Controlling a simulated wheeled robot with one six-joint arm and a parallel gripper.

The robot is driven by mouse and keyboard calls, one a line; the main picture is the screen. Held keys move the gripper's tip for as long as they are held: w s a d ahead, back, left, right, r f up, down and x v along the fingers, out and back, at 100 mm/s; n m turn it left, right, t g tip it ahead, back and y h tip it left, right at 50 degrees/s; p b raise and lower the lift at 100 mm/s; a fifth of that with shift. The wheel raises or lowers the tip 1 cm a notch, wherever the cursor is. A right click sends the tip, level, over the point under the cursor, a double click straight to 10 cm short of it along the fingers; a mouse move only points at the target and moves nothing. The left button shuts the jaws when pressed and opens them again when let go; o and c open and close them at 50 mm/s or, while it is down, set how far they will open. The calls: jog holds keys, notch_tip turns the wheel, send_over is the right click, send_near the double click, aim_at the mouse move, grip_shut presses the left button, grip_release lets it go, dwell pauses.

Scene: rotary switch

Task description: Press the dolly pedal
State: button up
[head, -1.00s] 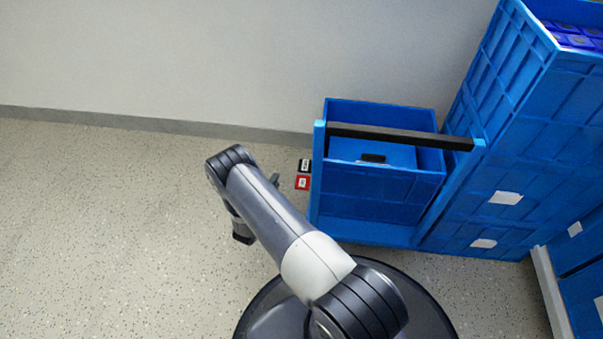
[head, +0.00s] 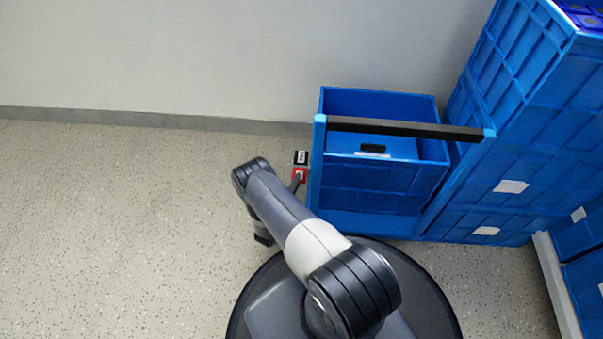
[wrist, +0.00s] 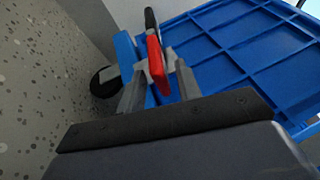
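The dolly's pedals stick out at the left end of the blue dolly (head: 370,222). One is red (head: 302,172) with a white label, and the other is black (head: 301,157) with a white label, just beyond it. In the wrist view, the red pedal (wrist: 157,66) stands between the two grey fingers, with the black pedal (wrist: 151,22) above it. My gripper (wrist: 158,84) is open, its fingers apart on either side of the red pedal. In the head view, a grey finger of my gripper (head: 297,182) overlaps the red pedal. I cannot tell whether it touches.
A blue crate (head: 378,185) sits on the dolly behind a black handle bar (head: 405,128). Stacked blue crates (head: 520,140) stand to the right. A dark caster wheel (wrist: 104,82) shows in the wrist view. The wall is behind, and the floor at left is clear.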

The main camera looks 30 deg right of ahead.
aim_at(302, 172)
jog(key=shift+b+x, duration=0.4)
jog(key=shift+x, duration=1.7)
jog(key=shift+c, duration=0.2)
grip_shut()
